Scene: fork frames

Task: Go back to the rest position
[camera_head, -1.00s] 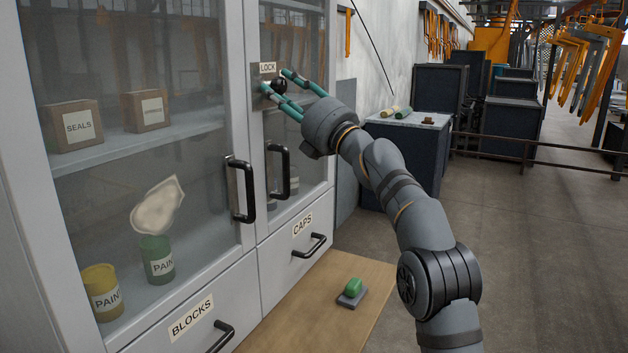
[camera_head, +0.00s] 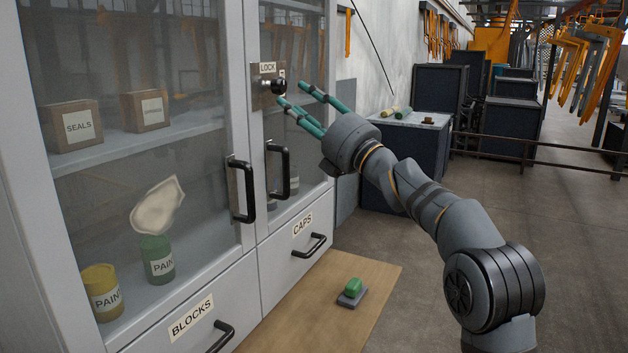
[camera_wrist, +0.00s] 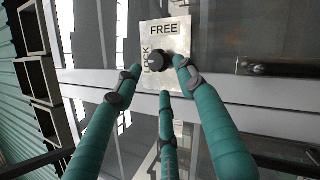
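My gripper (camera_head: 293,94) has green fingers, spread open and empty, in front of the cabinet's right door. It is a short way off the black lock knob (camera_head: 278,87), to its right in the head view. In the wrist view, the knob (camera_wrist: 163,63) shows beyond the spread fingertips (camera_wrist: 160,78), on a metal plate (camera_wrist: 184,43) that reads FREE and LOCK. The fingers look clear of the knob.
The grey cabinet (camera_head: 238,130) has glass doors, black handles and drawers marked BLOCKS and CAPS, all shut. A green-topped block (camera_head: 352,290) lies on the wooden board (camera_head: 318,310) below. A dark bench (camera_head: 415,165) stands behind my arm. The floor at right is open.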

